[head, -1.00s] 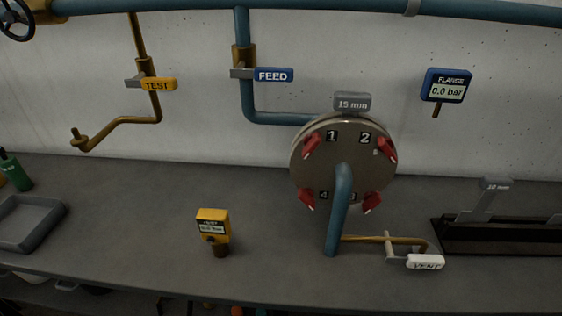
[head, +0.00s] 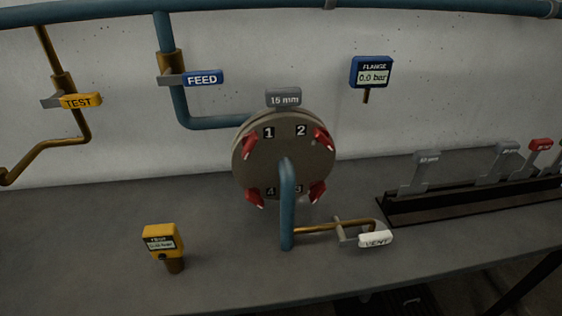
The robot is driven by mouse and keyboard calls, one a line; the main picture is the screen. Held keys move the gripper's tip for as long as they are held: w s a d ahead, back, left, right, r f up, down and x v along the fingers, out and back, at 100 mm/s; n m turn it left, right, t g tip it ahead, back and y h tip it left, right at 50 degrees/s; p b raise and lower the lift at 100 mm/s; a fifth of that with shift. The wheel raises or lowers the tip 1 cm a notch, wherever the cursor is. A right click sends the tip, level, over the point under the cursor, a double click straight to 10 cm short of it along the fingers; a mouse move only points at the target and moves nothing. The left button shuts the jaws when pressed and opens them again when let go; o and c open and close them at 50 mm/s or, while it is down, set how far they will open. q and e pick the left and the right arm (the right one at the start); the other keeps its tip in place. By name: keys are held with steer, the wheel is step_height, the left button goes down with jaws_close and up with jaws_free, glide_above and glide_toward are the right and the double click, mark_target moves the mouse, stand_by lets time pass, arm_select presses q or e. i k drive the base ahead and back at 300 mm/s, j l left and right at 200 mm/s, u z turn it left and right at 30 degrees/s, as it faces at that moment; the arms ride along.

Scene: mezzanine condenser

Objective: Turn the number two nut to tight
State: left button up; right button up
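The round flange (head: 262,165) stands at the middle of the head view, with several red nuts around its face and number plates beside them. The number two nut (head: 323,139) is red and sits at the flange's upper right, beside the plate marked 2 (head: 301,130). A grey tag reading 15 mm (head: 283,97) is on top of the flange. Several upright tools stand in a dark rack (head: 470,205) at the right: a grey one (head: 427,170), another grey one (head: 503,158) and a red-topped one (head: 541,146). Neither gripper is in view.
A blue pipe (head: 287,205) rises before the flange, partly hiding the lower plates. The white VENT handle (head: 375,240), blue FEED handle (head: 203,78) and yellow TEST handle (head: 80,101) are on pipes. The flange gauge (head: 372,73) reads 0.0 bar. A yellow gauge (head: 162,240) stands front left.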

mark_target(321, 135)
steer(key=l+u, duration=0.1)
steer(key=l, duration=0.5)
steer(key=k+l+u, duration=0.15)
steer(key=l, duration=0.4)
steer(key=l+u, duration=0.1)
steer(key=l, duration=0.5)
steer(key=k, duration=0.05)
